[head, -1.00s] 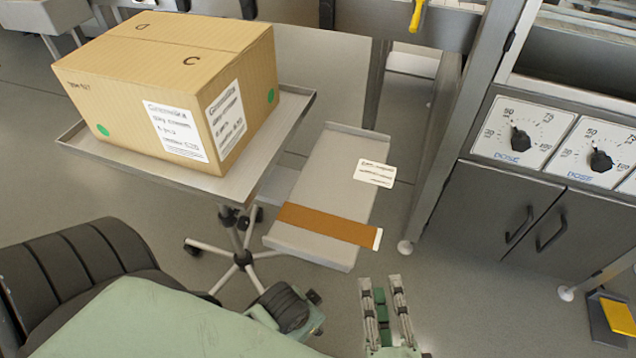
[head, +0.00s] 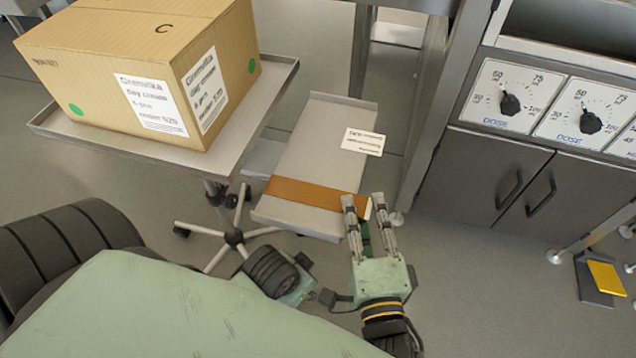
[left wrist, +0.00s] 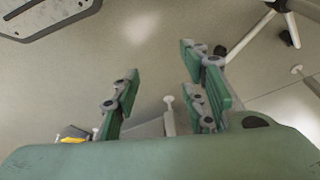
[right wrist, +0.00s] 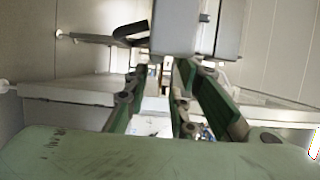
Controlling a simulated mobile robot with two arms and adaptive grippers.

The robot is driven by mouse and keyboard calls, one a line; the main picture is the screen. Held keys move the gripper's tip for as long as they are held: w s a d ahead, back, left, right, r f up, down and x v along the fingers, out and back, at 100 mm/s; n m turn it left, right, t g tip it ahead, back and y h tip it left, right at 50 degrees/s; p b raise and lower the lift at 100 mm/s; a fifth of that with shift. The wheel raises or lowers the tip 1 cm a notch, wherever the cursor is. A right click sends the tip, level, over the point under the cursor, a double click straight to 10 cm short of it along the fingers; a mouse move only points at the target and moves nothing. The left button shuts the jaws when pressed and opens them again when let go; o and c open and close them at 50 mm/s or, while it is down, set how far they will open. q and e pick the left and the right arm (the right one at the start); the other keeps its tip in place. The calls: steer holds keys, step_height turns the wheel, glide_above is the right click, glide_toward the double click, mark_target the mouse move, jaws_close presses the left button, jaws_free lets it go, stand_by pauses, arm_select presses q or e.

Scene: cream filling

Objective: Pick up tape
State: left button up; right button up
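The tape (head: 300,193) is a brown strip lying across the grey tray (head: 322,135), with a pale end on its right side. My right gripper (head: 364,202) is open at that right end in the head view. The pale end shows between its fingertips; I cannot tell whether they touch it. In the right wrist view the fingers (right wrist: 155,75) are apart with nothing clearly held, and I cannot make out the tape there. My left gripper (left wrist: 155,75) is open and empty over the floor in the left wrist view. Its fingers do not show clearly in the head view.
A large cardboard box (head: 120,60) stands on a wheeled metal stand (head: 262,100) to the left of the tray. A white label (head: 363,141) lies at the tray's right edge. A machine with dose dials (head: 506,100) and cabinet doors stands at right.

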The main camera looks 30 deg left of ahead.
jaws_close()
stand_by(0.5)
